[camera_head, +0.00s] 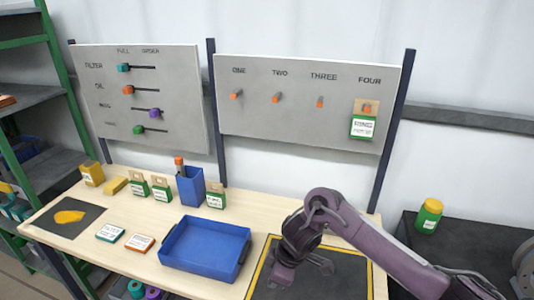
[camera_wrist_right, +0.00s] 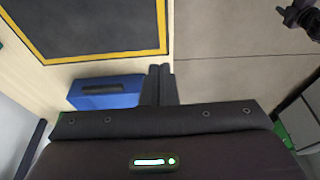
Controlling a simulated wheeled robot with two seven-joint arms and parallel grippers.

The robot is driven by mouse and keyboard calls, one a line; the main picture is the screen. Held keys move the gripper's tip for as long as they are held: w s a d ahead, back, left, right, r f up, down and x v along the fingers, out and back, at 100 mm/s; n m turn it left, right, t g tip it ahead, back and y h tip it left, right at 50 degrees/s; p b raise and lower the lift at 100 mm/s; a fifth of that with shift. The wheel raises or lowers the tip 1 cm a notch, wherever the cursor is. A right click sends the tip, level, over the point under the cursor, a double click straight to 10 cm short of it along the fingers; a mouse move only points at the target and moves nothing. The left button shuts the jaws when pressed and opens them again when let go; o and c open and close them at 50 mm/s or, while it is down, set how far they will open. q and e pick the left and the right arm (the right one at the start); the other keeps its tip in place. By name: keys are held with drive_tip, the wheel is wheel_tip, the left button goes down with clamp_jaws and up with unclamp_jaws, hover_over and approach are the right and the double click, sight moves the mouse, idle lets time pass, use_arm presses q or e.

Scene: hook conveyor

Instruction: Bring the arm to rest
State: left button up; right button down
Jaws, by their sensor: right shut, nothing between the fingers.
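My right arm (camera_head: 385,250) comes in from the lower right and bends down over the yellow-edged dark mat (camera_head: 345,280). My right gripper (camera_head: 322,266) is above this mat, partly hidden among the wrist links in the head view. In the right wrist view its two dark fingers (camera_wrist_right: 160,84) are together with nothing between them. The mat also shows in that view (camera_wrist_right: 90,25), along with a blue tray (camera_wrist_right: 105,90) beyond the fingers at left. My left gripper is not in the head view.
A blue tray (camera_head: 164,262) stands left of my right arm. Several cards, boxes and a blue holder (camera_head: 190,188) stand farther left. A hook board (camera_head: 310,130) rises behind, with a green-and-white pack (camera_head: 362,127) under FOUR. A green jar (camera_head: 428,217) stands on the dark right-hand surface.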

drive_tip(key=s+a+r+m+t+y, duration=0.1)
drive_tip(key=s+a+t+y, duration=0.3)
drive_tip(key=a, duration=0.5)
drive_tip(key=s+d+m+h, duration=0.2)
drive_tip(key=s+d+m, duration=0.3)
drive_tip(key=d, duration=0.4)
drive_tip(key=s+d+m+g+h, duration=0.1)
drive_tip(key=s+d+m+h, duration=0.2)
drive_tip(key=s+d, duration=0.5)
drive_tip(key=s+d+m+h, duration=0.2)
drive_tip(key=s+d+m, duration=0.25)
drive_tip(key=d, duration=0.55)
wheel_tip(320, 180, down, 35)
drive_tip(key=s+g+b, duration=0.2)
drive_tip(key=b, duration=0.2)
use_arm(q)
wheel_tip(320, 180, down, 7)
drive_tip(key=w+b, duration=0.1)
drive_tip(key=b, duration=0.2)
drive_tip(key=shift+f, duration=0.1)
use_arm(e)
drive_tip(key=s+d+f, duration=0.3)
drive_tip(key=s+f, duration=1.6)
drive_tip(key=f, duration=0.1)
drive_tip(key=shift+s+f+n+g, duration=0.15)
drive_tip(key=shift+s+n+g, duration=0.15)
drive_tip(key=shift+n+g, duration=0.15)
